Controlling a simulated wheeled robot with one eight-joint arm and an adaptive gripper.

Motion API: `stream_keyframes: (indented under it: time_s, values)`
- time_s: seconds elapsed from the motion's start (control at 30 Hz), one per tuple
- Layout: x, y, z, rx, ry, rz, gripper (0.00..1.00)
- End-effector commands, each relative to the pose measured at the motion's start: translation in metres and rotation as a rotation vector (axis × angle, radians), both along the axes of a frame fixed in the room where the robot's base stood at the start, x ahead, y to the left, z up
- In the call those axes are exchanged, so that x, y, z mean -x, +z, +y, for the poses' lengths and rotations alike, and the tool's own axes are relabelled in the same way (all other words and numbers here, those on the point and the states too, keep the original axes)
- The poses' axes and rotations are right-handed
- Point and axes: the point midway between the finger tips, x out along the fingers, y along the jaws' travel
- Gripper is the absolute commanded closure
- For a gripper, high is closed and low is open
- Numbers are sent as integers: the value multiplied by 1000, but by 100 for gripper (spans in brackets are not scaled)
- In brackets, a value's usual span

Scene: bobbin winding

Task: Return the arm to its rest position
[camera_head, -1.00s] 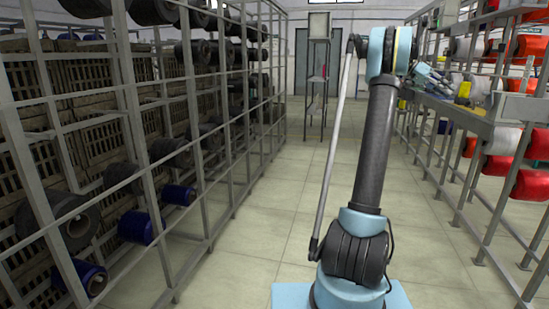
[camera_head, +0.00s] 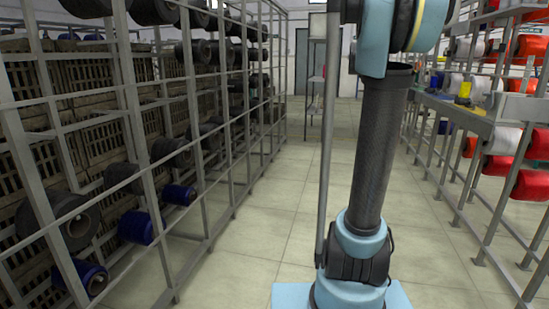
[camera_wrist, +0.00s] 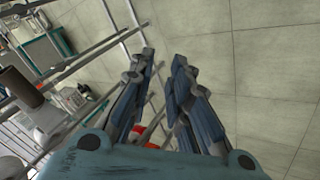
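My arm (camera_head: 372,150) stands upright in the middle of the head view, with its upper joint cut off by the top edge. My gripper is out of the head view. In the wrist view my gripper (camera_wrist: 160,68) has its two fingers apart, with bare floor and a bit of rack showing between them. Nothing is held between the fingers.
A grey rack (camera_head: 131,125) with dark and blue bobbins (camera_head: 135,227) runs along the left. A shelf bench (camera_head: 462,110) with a yellow bobbin (camera_head: 464,91) and red and white bobbins stands on the right. The tiled aisle (camera_head: 278,215) between them is clear.

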Motion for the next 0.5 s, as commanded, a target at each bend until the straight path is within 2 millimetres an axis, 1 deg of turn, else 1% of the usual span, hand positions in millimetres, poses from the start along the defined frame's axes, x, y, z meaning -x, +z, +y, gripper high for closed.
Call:
stream_keyframes:
  time_s: [0.03, 0.1, 0.27, 0.5]
  values:
    - [12, -10, 14, -25, 39, -1, 83]
    - [27, -24, 32, -61, 90, 0, 83]
    - [60, -57, 71, -140, 212, -2, 83]
    - [112, -113, 126, -251, 395, -11, 83]
